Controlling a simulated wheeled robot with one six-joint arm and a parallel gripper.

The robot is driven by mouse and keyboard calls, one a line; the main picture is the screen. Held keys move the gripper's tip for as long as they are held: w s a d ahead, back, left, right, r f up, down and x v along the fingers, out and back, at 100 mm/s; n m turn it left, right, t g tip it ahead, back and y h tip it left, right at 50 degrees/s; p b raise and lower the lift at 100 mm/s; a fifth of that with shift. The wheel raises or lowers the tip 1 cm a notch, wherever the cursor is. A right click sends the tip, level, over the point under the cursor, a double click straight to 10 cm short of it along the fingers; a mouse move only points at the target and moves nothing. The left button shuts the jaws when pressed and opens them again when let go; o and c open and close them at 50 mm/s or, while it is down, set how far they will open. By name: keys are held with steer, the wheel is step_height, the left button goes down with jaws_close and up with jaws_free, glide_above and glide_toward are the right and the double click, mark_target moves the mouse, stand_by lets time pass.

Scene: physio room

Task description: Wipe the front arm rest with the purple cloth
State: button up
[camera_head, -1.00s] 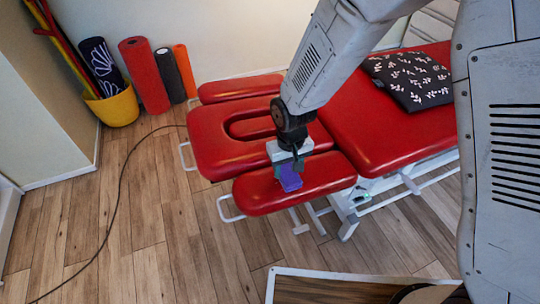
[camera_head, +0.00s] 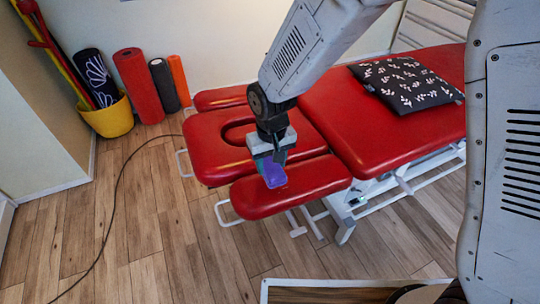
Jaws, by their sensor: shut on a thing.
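The purple cloth (camera_head: 274,174) is in my gripper (camera_head: 271,160), which is shut on it. The gripper points down over the front arm rest (camera_head: 312,181), a red padded piece at the near side of the treatment table. The cloth is at the middle-left of the arm rest, near its far edge. It looks to be at the pad's surface, but I cannot tell whether it touches. The fingertips are partly hidden by the cloth and gripper body.
The red head rest (camera_head: 207,148) with its oval opening lies just behind. A dark patterned pillow (camera_head: 408,80) is on the table. A yellow basket (camera_head: 110,118) and foam rolls stand at the back left. A cable (camera_head: 119,200) crosses the wooden floor.

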steer(key=shift+r, duration=1.2)
